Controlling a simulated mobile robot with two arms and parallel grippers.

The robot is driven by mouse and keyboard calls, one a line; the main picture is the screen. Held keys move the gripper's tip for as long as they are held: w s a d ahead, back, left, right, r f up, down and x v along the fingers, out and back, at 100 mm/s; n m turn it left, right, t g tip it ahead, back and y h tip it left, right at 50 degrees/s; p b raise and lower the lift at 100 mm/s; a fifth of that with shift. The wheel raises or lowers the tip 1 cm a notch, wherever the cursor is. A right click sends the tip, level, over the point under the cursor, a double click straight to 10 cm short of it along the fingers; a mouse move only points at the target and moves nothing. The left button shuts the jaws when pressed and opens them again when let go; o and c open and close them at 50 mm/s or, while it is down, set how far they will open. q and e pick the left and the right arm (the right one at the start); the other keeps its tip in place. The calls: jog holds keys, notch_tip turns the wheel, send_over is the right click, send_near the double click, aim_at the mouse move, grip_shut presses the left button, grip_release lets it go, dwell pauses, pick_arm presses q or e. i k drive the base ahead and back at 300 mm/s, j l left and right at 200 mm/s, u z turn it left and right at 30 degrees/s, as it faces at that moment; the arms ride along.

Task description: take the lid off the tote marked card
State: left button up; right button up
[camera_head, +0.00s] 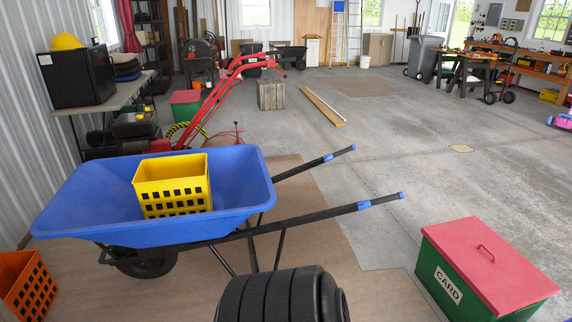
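The tote marked CARD (447,288) is a green box on the floor at the lower right. Its white label with the word CARD faces me.
A blue wheelbarrow (90,205) holding a yellow crate (172,186) stands left of centre, its handles pointing right. Black stacked tires (281,297) are at the bottom centre. An orange crate (30,290) is at the lower left. Concrete floor behind the tote is clear.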

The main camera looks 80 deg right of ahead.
aim_at(506, 281)
jog(key=z, duration=4.3)
jog(key=i+j+z, duration=0.1)
jog(key=z, duration=0.35)
jog(key=i+j+z, duration=0.2)
jog(key=z, duration=0.25)
